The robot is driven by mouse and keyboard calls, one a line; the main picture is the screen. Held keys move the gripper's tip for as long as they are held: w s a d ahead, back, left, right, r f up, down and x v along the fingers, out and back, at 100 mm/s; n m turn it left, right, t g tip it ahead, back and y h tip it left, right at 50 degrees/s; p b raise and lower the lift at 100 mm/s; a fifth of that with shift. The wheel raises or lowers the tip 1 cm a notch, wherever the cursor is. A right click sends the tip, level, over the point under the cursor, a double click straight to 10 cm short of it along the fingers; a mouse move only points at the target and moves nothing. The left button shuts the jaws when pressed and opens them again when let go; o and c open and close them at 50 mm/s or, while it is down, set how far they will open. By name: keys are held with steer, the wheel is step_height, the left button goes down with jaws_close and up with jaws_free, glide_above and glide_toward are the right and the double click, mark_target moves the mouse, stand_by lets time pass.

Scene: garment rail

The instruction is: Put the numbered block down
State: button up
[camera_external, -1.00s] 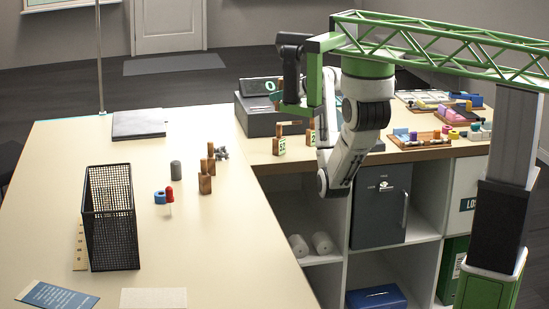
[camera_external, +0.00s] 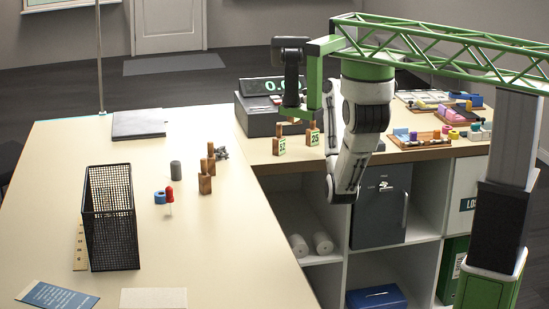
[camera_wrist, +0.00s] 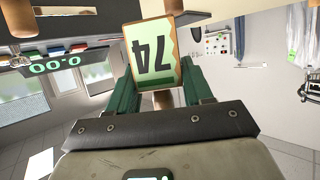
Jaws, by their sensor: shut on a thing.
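The numbered block (camera_wrist: 155,55) is a wooden-edged plate with a pale green face and a dark 74, upside down in the wrist view. My gripper (camera_wrist: 162,84) has its green fingers on either side of it, shut on the block near its knob end. Two similar blocks, 52 (camera_external: 279,145) and 25 (camera_external: 312,136), stand upright on the counter in front of the till.
The till (camera_external: 256,117) has a display (camera_wrist: 52,62) that shows upside down in the wrist view. Trays of coloured pieces (camera_external: 421,138) lie to the right. Wooden posts (camera_external: 206,175), a mesh basket (camera_external: 109,218) and small items stand on the left table, with free room between.

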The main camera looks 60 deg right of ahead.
steer(key=w+d+f, duration=0.1)
steer(key=w+f, duration=0.2)
steer(key=w+d+f, duration=0.2)
steer(key=w+f, duration=0.1)
steer(key=w, duration=0.1)
steer(key=w+d+f+p, duration=0.1)
steer(key=w+d+f, duration=0.1)
steer(key=w, duration=0.1)
steer(key=shift+w+f, duration=0.3)
steer(key=shift+f, duration=0.1)
steer(key=shift+w+d+f, duration=0.1)
steer(key=shift+f, duration=0.3)
steer(key=shift+f+p, duration=0.4)
steer(key=shift+f, duration=0.85)
steer(key=shift+f, duration=0.1)
steer(key=o, duration=1)
steer(key=shift+o, duration=0.2)
